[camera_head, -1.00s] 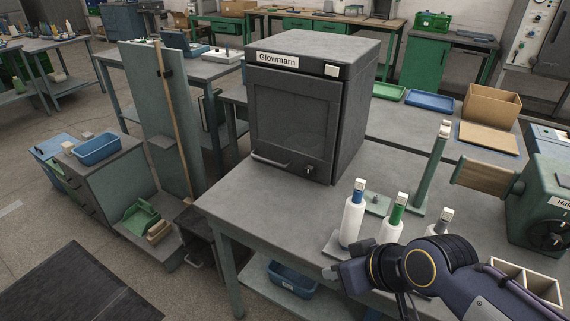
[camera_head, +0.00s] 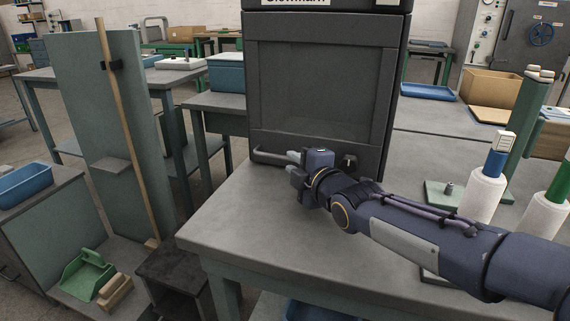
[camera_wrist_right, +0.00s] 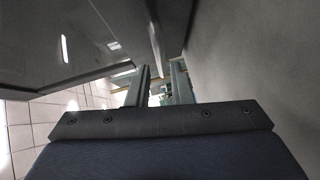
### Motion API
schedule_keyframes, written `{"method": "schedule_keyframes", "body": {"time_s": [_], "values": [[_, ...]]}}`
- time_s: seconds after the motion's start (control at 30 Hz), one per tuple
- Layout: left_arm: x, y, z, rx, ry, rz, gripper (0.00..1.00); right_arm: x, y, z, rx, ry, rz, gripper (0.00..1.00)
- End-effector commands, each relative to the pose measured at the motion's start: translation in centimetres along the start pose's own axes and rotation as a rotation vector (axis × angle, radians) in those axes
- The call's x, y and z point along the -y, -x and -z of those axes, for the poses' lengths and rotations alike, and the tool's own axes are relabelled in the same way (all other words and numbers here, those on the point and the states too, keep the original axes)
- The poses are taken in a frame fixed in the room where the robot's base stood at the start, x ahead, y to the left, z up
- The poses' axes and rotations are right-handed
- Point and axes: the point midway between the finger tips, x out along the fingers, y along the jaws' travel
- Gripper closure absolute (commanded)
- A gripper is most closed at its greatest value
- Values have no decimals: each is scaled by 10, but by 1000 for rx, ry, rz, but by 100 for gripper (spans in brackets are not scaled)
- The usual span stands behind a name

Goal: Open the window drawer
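The window drawer (camera_head: 318,95) is the dark grey front panel of the grey cabinet on the table, and it looks closed. Its bar handle (camera_head: 268,158) runs along the lower left of the front, and a dark knob (camera_head: 349,162) sits at the lower right. My right gripper (camera_head: 292,164) is at the cabinet's lower front, by the right end of the handle, which it partly hides. In the right wrist view its two fingers (camera_wrist_right: 161,88) stand apart. I cannot tell whether the handle is between them. My left gripper is not in view.
White bobbins (camera_head: 484,192) with coloured tops stand at the right, near my forearm. A green upright panel (camera_head: 105,120) with a wooden pole stands to the left.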

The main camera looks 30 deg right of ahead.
Motion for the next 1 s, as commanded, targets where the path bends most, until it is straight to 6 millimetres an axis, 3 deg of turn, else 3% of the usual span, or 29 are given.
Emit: {"method": "schedule_keyframes", "body": {"time_s": [0.1, 0.33, 0.67, 0.83, 1.0], "values": [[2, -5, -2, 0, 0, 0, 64, 3, -22, -1, 2, -3, 4, 80], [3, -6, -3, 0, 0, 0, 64, 1, -48, -1, 1, -4, 2, 80], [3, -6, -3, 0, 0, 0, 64, 0, -52, 0, 0, -4, 1, 80], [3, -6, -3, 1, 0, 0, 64, 0, -52, 0, 0, -4, 1, 100], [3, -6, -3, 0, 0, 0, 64, 1, -51, 0, 1, -4, 2, 100]]}}
